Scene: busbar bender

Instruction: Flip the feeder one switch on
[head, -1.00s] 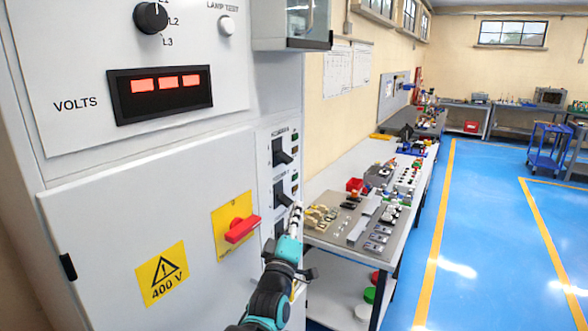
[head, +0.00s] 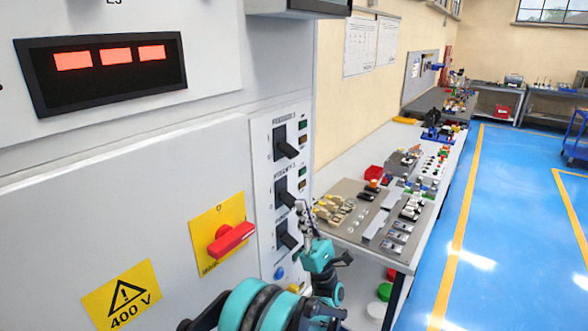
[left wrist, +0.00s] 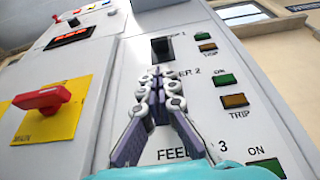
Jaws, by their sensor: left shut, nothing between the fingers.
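The feeder one switch (head: 289,149) is the top black lever on a narrow white panel in the head view; its lever sticks out and slants downward. In the left wrist view its dark slot (left wrist: 162,47) shows beyond my fingers. The second switch (head: 285,198) and third switch (head: 288,240) sit below it with similar levers. My left gripper (head: 302,210) is shut and empty. It is in front of the panel, beside the second and third levers and below feeder one. In the left wrist view its fingers (left wrist: 160,85) cover the feeder two switch. Contact cannot be told.
A red rotary handle (head: 231,240) on a yellow plate juts out left of the panel. Green and amber indicators (head: 303,132) line the panel's right side. A workbench (head: 410,258) with small parts stands to the right.

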